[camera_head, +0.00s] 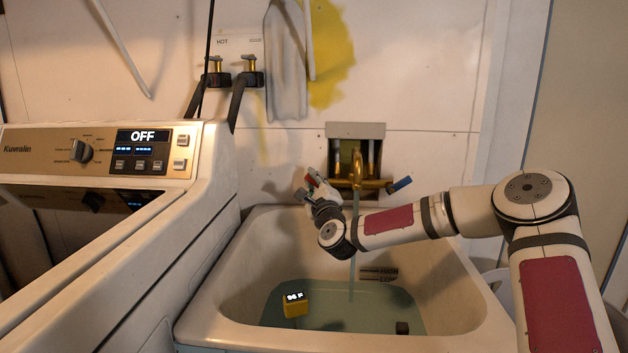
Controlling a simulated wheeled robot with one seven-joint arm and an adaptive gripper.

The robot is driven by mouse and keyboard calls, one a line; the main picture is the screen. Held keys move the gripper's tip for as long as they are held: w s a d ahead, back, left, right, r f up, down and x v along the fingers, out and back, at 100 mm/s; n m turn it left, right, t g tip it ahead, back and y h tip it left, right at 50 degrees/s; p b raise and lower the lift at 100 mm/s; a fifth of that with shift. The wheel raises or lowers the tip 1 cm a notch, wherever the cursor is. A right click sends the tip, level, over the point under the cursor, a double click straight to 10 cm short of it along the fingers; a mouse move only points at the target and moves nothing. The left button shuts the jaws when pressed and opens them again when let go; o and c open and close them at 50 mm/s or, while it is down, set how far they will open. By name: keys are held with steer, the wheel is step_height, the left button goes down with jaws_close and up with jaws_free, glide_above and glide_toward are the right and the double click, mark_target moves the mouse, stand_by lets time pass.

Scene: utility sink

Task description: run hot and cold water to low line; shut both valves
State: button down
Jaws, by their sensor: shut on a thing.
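The utility sink (220,262) holds a pool of greenish water (345,312) over its bottom. A water stream (352,255) falls from the brass faucet (366,184) on the back wall. The faucet has a red handle (314,178) on the left and a blue handle (401,184) on the right. My gripper (313,188) reaches in from the right and is shut on the red handle, partly hiding it. Nothing touches the blue handle. A yellow thermometer (295,305) in the water reads about 96 F. I cannot make out a low line.
A washing machine (150,225) with a display reading OFF stands close on the left. Hose taps (233,75) and a hanging grey cloth (286,65) are on the wall above. A metal fitting (378,274) and a small dark object (402,328) show inside the sink.

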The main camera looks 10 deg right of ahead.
steer(key=n, duration=0.1)
steer(key=n+g+p, duration=0.1)
steer(key=f+n+y, duration=0.1)
steer(key=n, duration=0.1)
steer(key=shift+w+a, duration=0.1)
steer(key=shift+a, duration=0.2)
steer(key=shift+f+n+g+p, duration=0.3)
steer(key=shift+n+g+p, duration=0.1)
steer(key=shift+n, duration=0.5)
steer(key=shift+f+n+g+p, duration=0.25)
steer(key=shift+n+g, duration=0.15)
steer(key=shift+n, duration=0.5)
steer(key=shift+f, duration=0.1)
steer(key=c, duration=1.5)
jaws_free()
steer(key=s, duration=0.8)
steer(key=s+d, duration=0.1)
steer(key=s, duration=0.3)
